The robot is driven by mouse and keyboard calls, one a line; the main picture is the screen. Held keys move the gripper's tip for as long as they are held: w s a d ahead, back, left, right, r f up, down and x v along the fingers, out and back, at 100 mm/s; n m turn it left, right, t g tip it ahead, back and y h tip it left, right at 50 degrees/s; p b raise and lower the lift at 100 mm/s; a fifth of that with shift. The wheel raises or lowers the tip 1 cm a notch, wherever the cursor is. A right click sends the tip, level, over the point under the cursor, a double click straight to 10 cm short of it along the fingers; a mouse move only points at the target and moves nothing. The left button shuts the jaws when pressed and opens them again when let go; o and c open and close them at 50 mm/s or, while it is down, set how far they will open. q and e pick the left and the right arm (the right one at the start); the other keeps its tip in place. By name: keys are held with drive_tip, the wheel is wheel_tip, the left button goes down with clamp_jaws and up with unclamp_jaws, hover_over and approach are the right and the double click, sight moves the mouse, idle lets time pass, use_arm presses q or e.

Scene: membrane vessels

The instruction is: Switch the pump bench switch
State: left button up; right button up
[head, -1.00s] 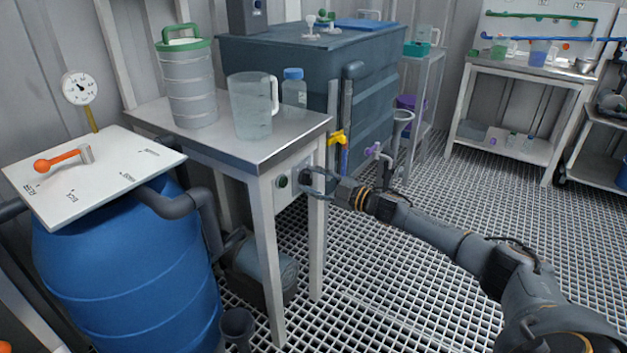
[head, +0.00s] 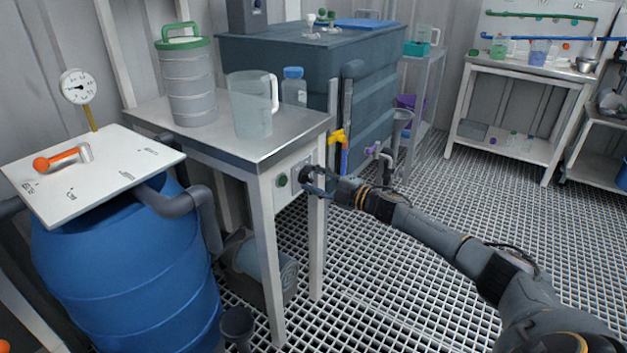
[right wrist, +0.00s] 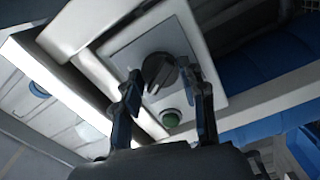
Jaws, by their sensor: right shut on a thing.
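The pump bench (head: 240,140) is a metal-topped table on pale legs. On its side is a pale switch box (head: 290,184) with a dark rotary knob and a green round button (head: 282,180). My right gripper (head: 306,180) is at the knob, its fingers on either side of it. In the right wrist view the dark knob (right wrist: 158,70) sits between the fingertips of my right gripper (right wrist: 160,76), and the green button (right wrist: 171,118) is just below. The gripper is shut on the knob. My left gripper is not in view.
A ribbed canister (head: 188,85), a clear jug (head: 250,105) and a blue-capped bottle (head: 294,88) stand on the bench. A blue barrel (head: 125,270) stands at left. A big dark tank (head: 290,60) is behind. Grated floor (head: 430,200) is open at right.

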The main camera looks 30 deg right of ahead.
drive_tip(key=shift+f, duration=0.1)
drive_tip(key=o, duration=1.2)
drive_tip(key=shift+c, duration=0.2)
drive_tip(key=v, duration=1.2)
